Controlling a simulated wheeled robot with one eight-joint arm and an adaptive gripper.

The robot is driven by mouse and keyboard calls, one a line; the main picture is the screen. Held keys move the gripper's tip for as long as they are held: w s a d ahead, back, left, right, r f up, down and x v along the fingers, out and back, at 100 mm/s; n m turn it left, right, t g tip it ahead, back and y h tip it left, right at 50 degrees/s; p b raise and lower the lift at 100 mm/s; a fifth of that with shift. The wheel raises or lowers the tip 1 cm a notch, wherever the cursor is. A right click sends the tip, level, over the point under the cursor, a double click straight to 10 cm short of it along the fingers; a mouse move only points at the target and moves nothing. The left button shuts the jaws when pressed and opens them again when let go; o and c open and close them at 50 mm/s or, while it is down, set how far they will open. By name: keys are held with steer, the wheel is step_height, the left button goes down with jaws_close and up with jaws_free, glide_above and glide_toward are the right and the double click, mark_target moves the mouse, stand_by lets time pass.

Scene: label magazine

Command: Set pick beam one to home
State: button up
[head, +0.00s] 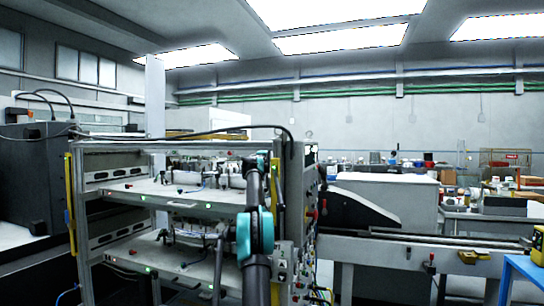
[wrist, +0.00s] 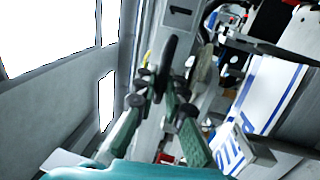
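In the wrist view my gripper (wrist: 162,95) shows two green fingers with dark joints and pads, spread apart. A dark, elongated handle (wrist: 168,58) stands just beyond and partly between the fingertips; I cannot tell whether they touch it. It is on a pale upright panel (wrist: 182,40) that bears a black "1" near the top. A greyish, rounded piece (wrist: 206,66) is to its right. Which of these is pick beam one is not clear. In the head view my arm rises in front of the machine's right end, and the gripper itself cannot be made out.
The machine's open shelves (head: 165,195) carry mechanisms and small coloured lights. A dark sloping cover (head: 365,210) and a long conveyor rail (head: 410,248) lie to the right. A blue-and-white printed panel (wrist: 265,95) is close to the gripper's right. A cluttered bench stands far right.

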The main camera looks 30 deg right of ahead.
steer(key=shift+o, duration=1.2)
steer(key=shift+a, duration=0.15)
steer(key=shift+o, duration=0.8)
steer(key=shift+s, duration=0.15)
steer(key=v, duration=1.1)
steer(key=shift+s+a, duration=0.2)
steer(key=shift+a, duration=0.05)
